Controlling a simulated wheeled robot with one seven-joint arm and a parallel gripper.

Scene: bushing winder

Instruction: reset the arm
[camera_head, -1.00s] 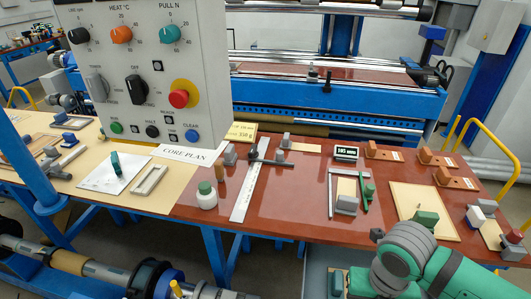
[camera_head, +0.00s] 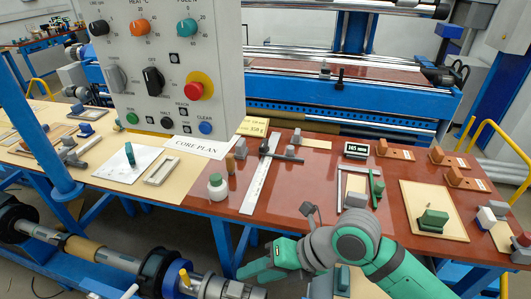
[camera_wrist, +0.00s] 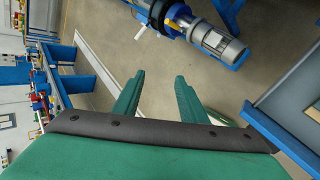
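My arm (camera_head: 357,245), green with grey joints, comes in from the lower right in the head view and reaches left along the front of the red-brown table. My gripper (camera_head: 245,271) is at its left end, in front of and below the table's front edge. In the wrist view my gripper (camera_wrist: 156,88) shows two green fingers spread apart with a gap. Only bare floor shows between and beyond them, so it is open and empty. It touches nothing that I can see.
A roller shaft with a motor (camera_wrist: 215,38) lies near my gripper. A control panel (camera_head: 170,65) stands at left. Free floor lies under the gripper.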

